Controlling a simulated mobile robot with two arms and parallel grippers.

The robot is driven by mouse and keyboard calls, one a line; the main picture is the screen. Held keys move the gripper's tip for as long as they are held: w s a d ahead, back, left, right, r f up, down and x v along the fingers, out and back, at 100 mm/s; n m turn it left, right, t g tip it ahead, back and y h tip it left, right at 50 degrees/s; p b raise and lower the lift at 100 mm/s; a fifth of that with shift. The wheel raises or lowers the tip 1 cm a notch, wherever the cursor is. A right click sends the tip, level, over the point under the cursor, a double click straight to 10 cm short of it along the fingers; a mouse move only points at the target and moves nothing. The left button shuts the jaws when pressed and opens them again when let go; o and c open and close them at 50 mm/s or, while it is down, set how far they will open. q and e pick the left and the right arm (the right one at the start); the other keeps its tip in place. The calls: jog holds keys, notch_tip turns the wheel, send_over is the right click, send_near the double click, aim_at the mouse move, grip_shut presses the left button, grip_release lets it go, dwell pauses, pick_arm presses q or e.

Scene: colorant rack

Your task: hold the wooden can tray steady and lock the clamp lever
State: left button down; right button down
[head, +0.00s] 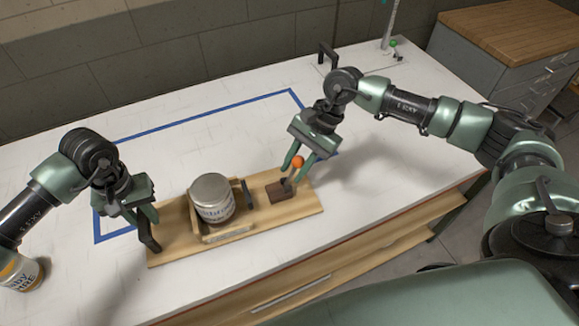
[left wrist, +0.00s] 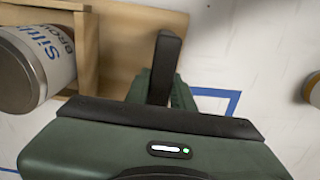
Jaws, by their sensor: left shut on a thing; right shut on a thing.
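The wooden can tray (head: 172,248) lies on the white table, with a labelled can (head: 212,199) upright in its wooden holder. A dark pad (head: 243,190) stands at the can's right side. My left gripper (head: 148,222) is shut on the black handle (head: 150,240) at the tray's left end. The handle also shows between the fingers in the left wrist view (left wrist: 165,55). The clamp lever has an orange knob (head: 298,162) and rises from a brown block (head: 279,191) on the tray's right part. My right gripper (head: 301,168) is shut on the lever at its knob; its fingers partly hide it.
Blue tape (head: 195,117) outlines a rectangle on the table, partly under the tray. Another can (head: 22,273) stands at the left table edge, near my left arm. A black bracket (head: 327,54) and a thin stand are at the back right. The table behind the tray is clear.

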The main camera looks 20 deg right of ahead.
jog(key=shift+d+f+y, duration=0.3)
jog(key=shift+d+y, duration=0.35)
jog(key=shift+y, duration=0.35)
pick_arm(q)
jog(key=shift+a, duration=0.1)
pick_arm(e)
jog(key=shift+d, duration=0.1)
jog(key=c, duration=1.1)
grip_release()
jog(key=shift+c, duration=0.2)
jog(key=shift+d+r, duration=0.15)
jog(key=shift+r, duration=0.1)
pick_arm(q)
jog(key=c, duration=1.1)
grip_release()
pick_arm(e)
jog(key=v, duration=1.1)
jog(key=shift+d, duration=0.2)
